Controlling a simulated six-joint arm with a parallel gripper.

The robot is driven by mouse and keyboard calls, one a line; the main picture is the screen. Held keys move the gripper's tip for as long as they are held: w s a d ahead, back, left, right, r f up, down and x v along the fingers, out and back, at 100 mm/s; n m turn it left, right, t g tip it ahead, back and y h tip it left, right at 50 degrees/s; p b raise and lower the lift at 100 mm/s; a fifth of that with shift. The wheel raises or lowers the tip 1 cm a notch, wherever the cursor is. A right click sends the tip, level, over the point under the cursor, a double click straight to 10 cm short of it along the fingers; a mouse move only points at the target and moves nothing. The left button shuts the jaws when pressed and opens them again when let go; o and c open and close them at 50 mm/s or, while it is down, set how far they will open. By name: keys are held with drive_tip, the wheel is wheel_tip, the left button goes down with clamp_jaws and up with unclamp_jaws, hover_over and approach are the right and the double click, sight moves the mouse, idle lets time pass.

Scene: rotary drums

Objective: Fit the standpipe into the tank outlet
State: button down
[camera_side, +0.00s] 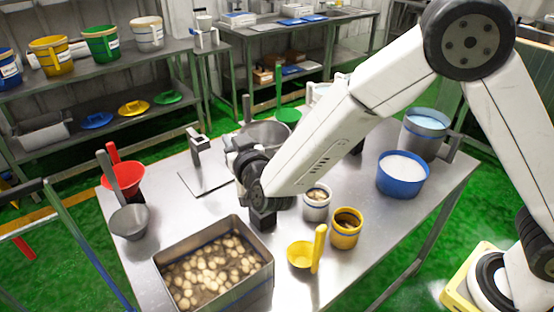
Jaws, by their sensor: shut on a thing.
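My gripper (262,218) is low over the middle of the steel table (380,240), behind the rectangular steel tank (268,258). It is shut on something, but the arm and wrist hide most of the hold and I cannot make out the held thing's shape. No standpipe can be told apart. The tank stands at the front of the table and holds murky liquid with many pale round pieces. I cannot see an outlet in it.
Left of the tank are a grey scoop (130,222) and a red scoop (124,178). Right of my gripper stand a small grey pot (316,208), a yellow pot (345,235), a yellow ladle (301,255) and a blue tub (402,185). A steel bowl (270,135) is behind.

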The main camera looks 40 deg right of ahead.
drive_tip(key=s+a+n+y, duration=0.2)
drive_tip(key=s+a+y, duration=0.15)
drive_tip(key=a, duration=0.35)
drive_tip(key=f, duration=0.3)
drive_tip(key=d+f, duration=0.1)
drive_tip(key=f, duration=0.1)
drive_tip(key=shift+w, duration=0.25)
drive_tip(key=shift+f, duration=0.2)
drive_tip(key=shift+f, duration=4.75)
drive_tip(key=c, duration=0.5)
unclamp_jaws()
drive_tip(key=shift+c, duration=0.2)
drive_tip(key=shift+s, duration=0.1)
